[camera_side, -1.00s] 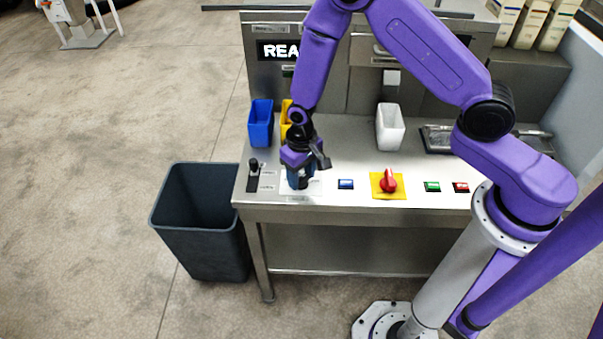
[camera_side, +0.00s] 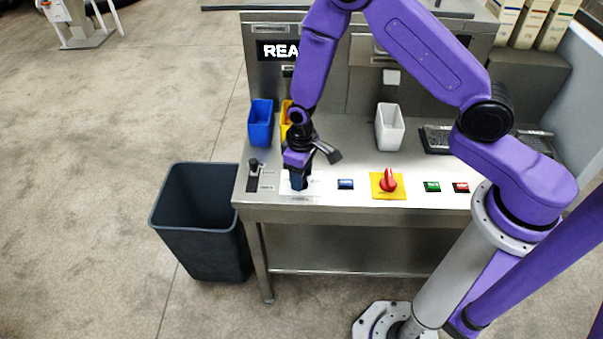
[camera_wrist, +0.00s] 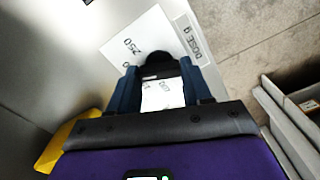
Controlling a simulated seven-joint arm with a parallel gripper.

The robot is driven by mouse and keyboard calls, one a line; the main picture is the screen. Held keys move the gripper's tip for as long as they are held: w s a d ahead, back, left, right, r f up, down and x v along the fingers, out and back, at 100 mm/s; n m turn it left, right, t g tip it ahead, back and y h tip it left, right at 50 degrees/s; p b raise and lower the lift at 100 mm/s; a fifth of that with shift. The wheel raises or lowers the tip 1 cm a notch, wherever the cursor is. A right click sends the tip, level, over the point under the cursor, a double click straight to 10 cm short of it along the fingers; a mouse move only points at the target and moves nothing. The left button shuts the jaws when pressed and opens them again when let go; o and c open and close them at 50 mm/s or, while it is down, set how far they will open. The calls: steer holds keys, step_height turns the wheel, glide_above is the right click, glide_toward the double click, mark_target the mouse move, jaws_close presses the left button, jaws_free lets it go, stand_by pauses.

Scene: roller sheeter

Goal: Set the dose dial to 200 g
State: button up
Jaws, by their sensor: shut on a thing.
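The dose dial is a black round knob (camera_wrist: 158,66) on a white plate (camera_wrist: 128,40) printed with "250" and a "DOSE g" label. My gripper (camera_wrist: 160,85) is shut on the knob, with one blue finger on each side of it. More printed marks show on the plate between the fingers, too small to read. In the side view my gripper (camera_side: 299,184) points down onto the white plate (camera_side: 314,187) near the panel's front left. The knob is hidden there by the fingers. I cannot tell which number the dial points to.
A black lever (camera_side: 253,165) stands left of the dial. A blue button (camera_side: 345,184), a red knob (camera_side: 389,181) on yellow, and green (camera_side: 432,187) and red (camera_side: 461,187) buttons lie to the right. Blue (camera_side: 261,124), yellow (camera_side: 286,114) and white (camera_side: 390,127) cups stand behind. A dark bin (camera_side: 201,222) stands left.

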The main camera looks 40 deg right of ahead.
steer(key=shift+w, duration=0.1)
steer(key=o, duration=1.1)
steer(key=shift+c, duration=0.2)
steer(key=shift+r, duration=0.1)
step_height(320, 180, up, 17)
steer(key=shift+r, duration=0.1)
steer(key=s+d+r+n, duration=0.2)
steer(key=s, duration=0.7)
steer(key=s+d+r+n, duration=0.3)
steer(key=s, duration=0.5)
steer(key=s+d+r+n, duration=0.2)
steer(key=s+n, duration=0.1)
steer(key=s, duration=0.6)
steer(key=shift+s+d+r, duration=0.15)
steer(key=shift+s+d, duration=0.15)
steer(key=shift+d, duration=0.1)
